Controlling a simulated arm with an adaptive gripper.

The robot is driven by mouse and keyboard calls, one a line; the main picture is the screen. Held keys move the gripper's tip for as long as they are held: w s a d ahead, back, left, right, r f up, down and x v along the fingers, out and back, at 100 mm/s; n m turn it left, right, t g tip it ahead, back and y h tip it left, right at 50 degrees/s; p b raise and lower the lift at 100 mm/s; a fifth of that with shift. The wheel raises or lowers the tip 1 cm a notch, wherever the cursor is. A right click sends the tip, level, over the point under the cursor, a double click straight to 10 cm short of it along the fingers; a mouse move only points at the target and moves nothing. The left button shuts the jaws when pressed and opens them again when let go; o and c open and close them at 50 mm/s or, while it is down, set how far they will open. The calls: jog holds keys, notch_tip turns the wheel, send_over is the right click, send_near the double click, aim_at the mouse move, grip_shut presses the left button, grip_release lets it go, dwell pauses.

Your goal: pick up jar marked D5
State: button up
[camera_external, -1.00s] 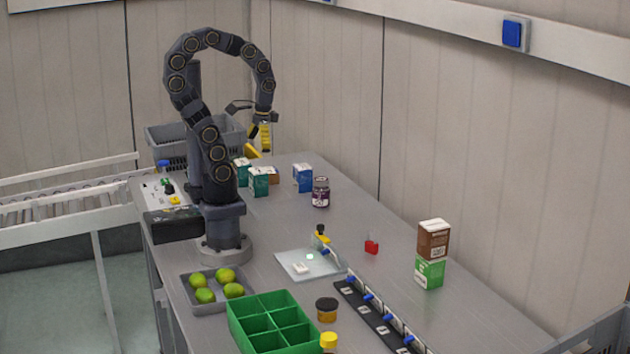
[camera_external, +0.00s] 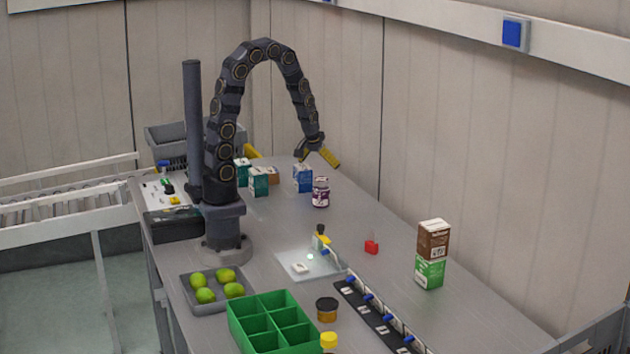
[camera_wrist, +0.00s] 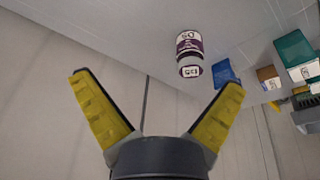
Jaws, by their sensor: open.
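A jar (camera_external: 321,192) with a purple and white label and a pale lid stands upright on the grey table, below and slightly right of my gripper. In the wrist view the jar (camera_wrist: 190,52) appears upside down beyond the fingers; its label seems to read D5. My gripper (camera_external: 318,158) is above the table near the jar, open and empty. Its two yellow fingers (camera_wrist: 160,105) are spread wide in the wrist view. The jar is apart from the fingers.
A blue and white box (camera_external: 303,178) stands just left of the jar, with teal boxes (camera_external: 258,182) farther left. The table right of the jar is clear.

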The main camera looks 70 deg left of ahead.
aim_at(320, 185)
jog(key=w+a+f+y, duration=0.1)
jog(key=a+f, duration=0.1)
jog(key=a, duration=0.1)
jog(key=w+a+f+n+y, duration=0.1)
jog(key=a+f, duration=0.1)
jog(key=a, duration=0.1)
jog(key=w+a+f+n+t, duration=0.1)
jog(key=a+f, duration=0.1)
jog(key=f, duration=0.1)
jog(key=shift+w+a+y, duration=0.4)
jog(key=shift+s+x, duration=0.15)
jog(key=shift+x, duration=1.85)
jog(key=shift+s+x, duration=0.2)
jog(key=shift+x, duration=1.75)
jog(key=shift+f, duration=0.1)
jog(key=shift+c, duration=0.3)
jog(key=c, duration=1.2)
